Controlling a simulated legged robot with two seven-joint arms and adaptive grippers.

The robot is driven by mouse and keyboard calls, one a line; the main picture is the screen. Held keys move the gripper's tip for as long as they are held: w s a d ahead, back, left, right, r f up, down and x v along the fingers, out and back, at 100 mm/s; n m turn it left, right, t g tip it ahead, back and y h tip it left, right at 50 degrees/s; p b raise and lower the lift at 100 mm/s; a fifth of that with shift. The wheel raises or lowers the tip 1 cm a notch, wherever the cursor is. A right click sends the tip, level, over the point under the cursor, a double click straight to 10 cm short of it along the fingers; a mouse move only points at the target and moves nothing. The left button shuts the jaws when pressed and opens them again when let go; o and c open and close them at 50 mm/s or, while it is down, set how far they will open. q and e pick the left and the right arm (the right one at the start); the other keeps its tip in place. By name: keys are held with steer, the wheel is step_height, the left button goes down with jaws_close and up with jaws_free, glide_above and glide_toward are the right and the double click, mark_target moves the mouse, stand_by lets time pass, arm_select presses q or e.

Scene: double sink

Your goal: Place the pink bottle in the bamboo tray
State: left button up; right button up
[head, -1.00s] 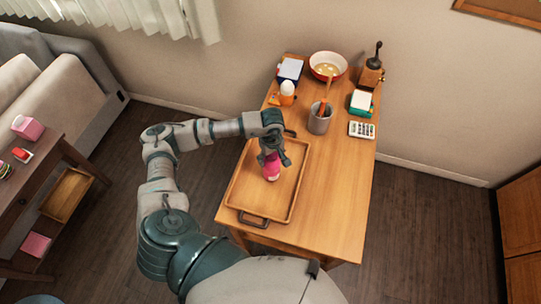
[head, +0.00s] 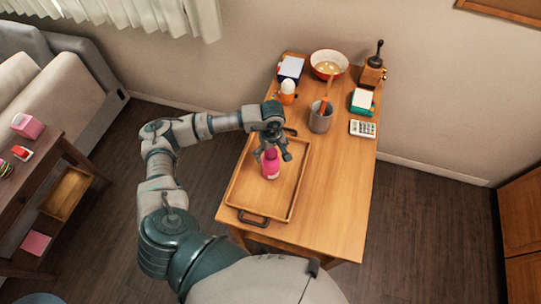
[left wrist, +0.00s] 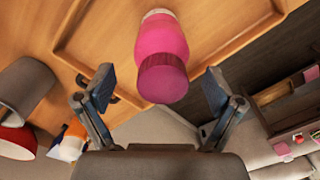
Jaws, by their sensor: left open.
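The pink bottle (head: 270,166) stands upright inside the bamboo tray (head: 240,197) on the wooden table. In the left wrist view the bottle (left wrist: 163,60) shows its darker pink cap towards the camera, between and beyond the fingertips. My left gripper (head: 274,156) is open just above and behind the bottle. Its two fingers also show spread apart in the left wrist view (left wrist: 158,88), with clear gaps to the bottle on both sides. The tray (left wrist: 88,45) partly shows there too. My right gripper is not in view.
A grey cup (head: 320,121) with utensils stands behind the tray. A red-rimmed bowl (head: 328,65), a grinder (head: 371,72), an egg in an orange holder (head: 287,91) and a calculator (head: 362,129) stand farther back. The table's right front is clear.

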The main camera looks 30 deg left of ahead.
arm_select(q)
steer(key=r, duration=0.2)
steer(key=r+b, duration=0.1)
steer(key=r, duration=0.5)
steer(key=shift+a+r, duration=0.2)
steer(key=shift+a, duration=0.05)
steer(key=shift+r+b, duration=0.3)
steer(key=shift+r, duration=0.3)
steer(key=shift+d, duration=0.1)
